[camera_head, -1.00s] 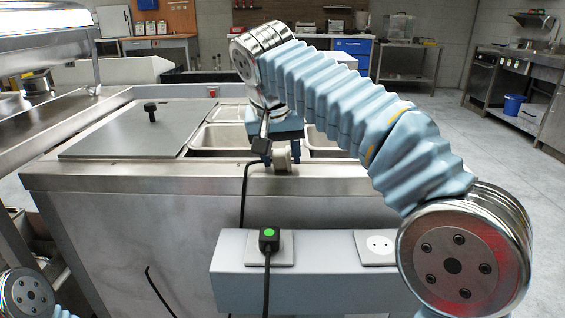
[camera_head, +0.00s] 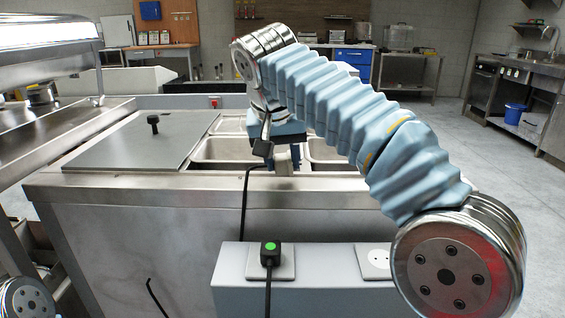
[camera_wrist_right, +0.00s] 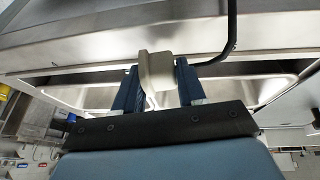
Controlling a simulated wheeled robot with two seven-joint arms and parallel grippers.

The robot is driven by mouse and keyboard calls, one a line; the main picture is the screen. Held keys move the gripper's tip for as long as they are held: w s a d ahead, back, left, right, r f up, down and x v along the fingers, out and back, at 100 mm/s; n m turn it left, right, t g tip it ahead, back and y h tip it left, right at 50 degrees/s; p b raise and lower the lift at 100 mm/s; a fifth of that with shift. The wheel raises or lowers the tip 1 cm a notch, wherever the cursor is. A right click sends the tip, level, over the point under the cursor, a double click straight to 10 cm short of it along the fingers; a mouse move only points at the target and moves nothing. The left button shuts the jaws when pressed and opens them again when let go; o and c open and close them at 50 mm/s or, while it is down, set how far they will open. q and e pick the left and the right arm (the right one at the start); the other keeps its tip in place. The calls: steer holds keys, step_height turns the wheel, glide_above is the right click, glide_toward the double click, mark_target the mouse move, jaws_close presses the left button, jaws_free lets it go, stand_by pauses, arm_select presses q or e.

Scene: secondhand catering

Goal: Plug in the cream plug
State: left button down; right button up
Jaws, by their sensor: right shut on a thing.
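The cream plug (camera_wrist_right: 155,68) is between the two blue fingers of my right gripper (camera_wrist_right: 160,88) in the right wrist view, with a black cable curving off to the right. In the head view the right gripper (camera_head: 283,160) hangs over the front rim of the steel counter, largely hidden by its own wrist, and the plug barely shows. A grey socket strip (camera_head: 235,300) is nearer to me and lower. Its right socket (camera_head: 376,261) is empty. A black plug with a green dot (camera_head: 270,254) sits in its left socket. My left gripper is not in view.
The steel counter (camera_head: 120,192) stands behind the strip, with open pans (camera_head: 222,150) and a grey lid with a black knob (camera_head: 140,140). A black cable (camera_head: 243,205) hangs down its front behind the strip. My right forearm crosses above the strip's right end.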

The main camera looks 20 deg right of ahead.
steer(key=s+a+r+p, duration=0.2)
steer(key=s+r, duration=0.9)
steer(key=s, duration=0.2)
steer(key=shift+s+a, duration=0.35)
steer(key=shift+s, duration=0.05)
